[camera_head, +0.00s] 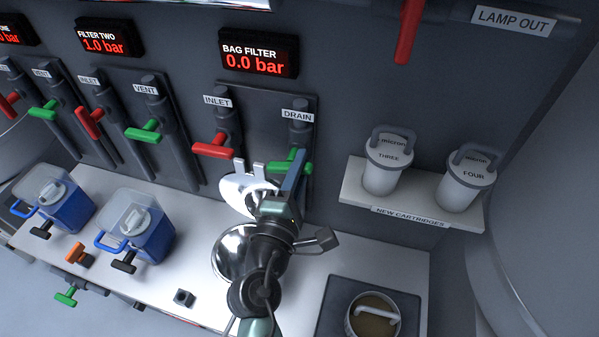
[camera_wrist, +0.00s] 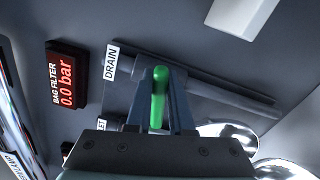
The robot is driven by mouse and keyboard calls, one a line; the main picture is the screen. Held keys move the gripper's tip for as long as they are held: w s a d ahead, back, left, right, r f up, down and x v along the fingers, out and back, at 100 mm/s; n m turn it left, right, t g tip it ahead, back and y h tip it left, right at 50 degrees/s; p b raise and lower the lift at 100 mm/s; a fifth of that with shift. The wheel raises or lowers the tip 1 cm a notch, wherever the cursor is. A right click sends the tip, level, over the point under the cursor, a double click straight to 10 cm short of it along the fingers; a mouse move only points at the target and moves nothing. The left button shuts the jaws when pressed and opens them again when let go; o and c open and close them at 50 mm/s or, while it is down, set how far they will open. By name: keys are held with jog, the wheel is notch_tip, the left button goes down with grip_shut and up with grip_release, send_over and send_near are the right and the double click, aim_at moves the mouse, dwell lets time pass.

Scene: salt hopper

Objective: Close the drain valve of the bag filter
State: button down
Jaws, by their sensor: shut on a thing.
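The bag filter's drain valve has a green handle (camera_head: 281,167) under the DRAIN label (camera_head: 297,115), on a dark vertical pipe. The handle lies crosswise to the pipe. In the wrist view the green handle (camera_wrist: 158,98) stands between the two fingers of my gripper (camera_wrist: 160,112), which is shut on it. In the head view my gripper (camera_head: 296,172) covers part of the handle. The BAG FILTER display (camera_head: 257,57) reads 0.0 bar; it also shows in the wrist view (camera_wrist: 66,80).
The red inlet handle (camera_head: 212,151) sits just left of the drain. Shiny steel parts (camera_head: 232,252) stand below, close to my arm. A shelf (camera_head: 352,192) with two white cartridges is at the right. Two blue containers (camera_head: 146,232) stand on the white counter at the left.

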jog(key=shift+f+m+b, duration=0.2)
jog(key=shift+m+b, duration=0.3)
jog(key=shift+m, duration=0.2)
jog(key=shift+f+m+b, duration=0.15)
jog(key=shift+m+b, duration=0.35)
jog(key=shift+m, duration=0.2)
jog(key=c, duration=0.8)
grip_release()
jog(key=b+v, duration=0.3)
jog(key=v, duration=1)
jog(key=shift+r, duration=0.1)
